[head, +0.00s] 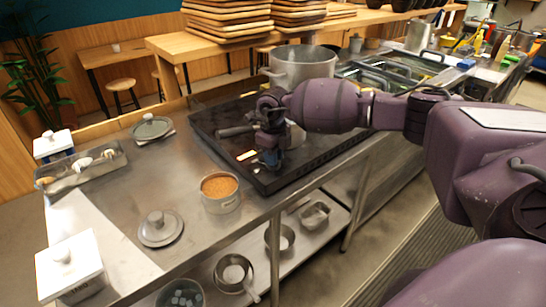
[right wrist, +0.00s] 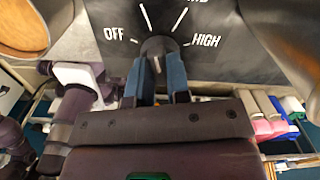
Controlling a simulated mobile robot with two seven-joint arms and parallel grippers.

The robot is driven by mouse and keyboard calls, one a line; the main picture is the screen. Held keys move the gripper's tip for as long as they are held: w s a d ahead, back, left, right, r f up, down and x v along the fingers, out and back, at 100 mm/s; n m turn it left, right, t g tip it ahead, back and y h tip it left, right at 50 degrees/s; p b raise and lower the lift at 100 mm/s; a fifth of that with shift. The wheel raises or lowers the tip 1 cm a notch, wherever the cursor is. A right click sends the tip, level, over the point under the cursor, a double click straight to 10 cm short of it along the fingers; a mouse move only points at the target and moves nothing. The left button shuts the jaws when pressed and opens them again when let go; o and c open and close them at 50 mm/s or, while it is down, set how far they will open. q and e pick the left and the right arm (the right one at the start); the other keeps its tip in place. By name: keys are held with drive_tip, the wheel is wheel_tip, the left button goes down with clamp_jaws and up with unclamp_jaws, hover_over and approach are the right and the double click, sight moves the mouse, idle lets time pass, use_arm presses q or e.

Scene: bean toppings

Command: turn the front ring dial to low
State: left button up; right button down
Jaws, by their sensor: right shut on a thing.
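The dial (right wrist: 155,48) is a dark round knob on the dark panel, in the upper middle of the right wrist view. White labels read OFF at its left and HIGH at its right; a label at the top is cut off. My right gripper (right wrist: 160,78) has its two blue fingers on either side of the knob, shut on it. In the head view my right gripper (head: 270,158) is over the front part of the black stove (head: 300,172) and hides the dial. My left gripper is not in view.
A large metal pot (head: 303,66) stands at the back of the stove. A pot of orange beans (head: 220,203) is on the steel counter left of the gripper, with a lid (head: 160,229) near it. White-lidded containers line the left side. Bare counter lies between.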

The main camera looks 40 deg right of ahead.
drive_tip(key=shift+n, duration=0.5)
drive_tip(key=shift+r, duration=0.1)
drive_tip(key=c, duration=1.1)
unclamp_jaws()
wheel_tip(320, 180, up, 11)
drive_tip(key=shift+f, duration=0.1)
